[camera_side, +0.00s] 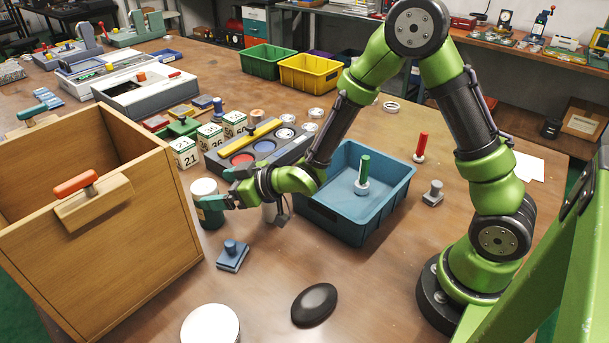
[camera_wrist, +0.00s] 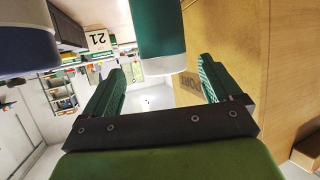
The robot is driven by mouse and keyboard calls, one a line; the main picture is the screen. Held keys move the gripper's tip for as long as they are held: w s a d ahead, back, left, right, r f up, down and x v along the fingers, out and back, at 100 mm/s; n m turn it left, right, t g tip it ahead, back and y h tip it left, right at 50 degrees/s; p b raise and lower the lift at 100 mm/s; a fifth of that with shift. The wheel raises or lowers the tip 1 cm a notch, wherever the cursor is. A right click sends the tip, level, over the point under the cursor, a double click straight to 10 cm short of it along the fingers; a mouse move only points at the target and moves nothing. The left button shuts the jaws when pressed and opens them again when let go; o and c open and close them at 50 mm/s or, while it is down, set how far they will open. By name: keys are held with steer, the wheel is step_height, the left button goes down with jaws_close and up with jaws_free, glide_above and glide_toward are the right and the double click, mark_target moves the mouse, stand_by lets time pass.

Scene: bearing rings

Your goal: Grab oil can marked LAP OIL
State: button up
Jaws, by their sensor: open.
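A can with a white top and dark green body (camera_side: 207,218) stands on the table beside the wooden box; I cannot read its label. My gripper (camera_side: 214,188) is open at this can, its fingers reaching either side of it. In the wrist view a green can with a white band (camera_wrist: 160,35) shows between the spread green fingers of my gripper (camera_wrist: 160,68), with a gap on each side. A second can, white and dark blue (camera_wrist: 25,40), is at the left of the wrist view. In the side view a grey cylinder (camera_side: 269,213) is partly hidden behind my wrist.
The wooden box (camera_side: 120,240) with an orange handle stands close left of the can. A blue bin (camera_side: 330,225) holding a green-handled piece is right of my wrist. Numbered cubes (camera_side: 185,153) and a grey tray (camera_side: 225,160) lie behind. A blue-knobbed block (camera_side: 233,257) is in front.

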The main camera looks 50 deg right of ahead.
mark_target(200, 192)
steer(key=shift+a+x, duration=0.1)
steer(key=shift+x, duration=1.6)
steer(key=shift+a+x, duration=0.15)
steer(key=shift+x, duration=1.55)
steer(key=shift+s, duration=0.15)
steer(key=c, duration=1.2)
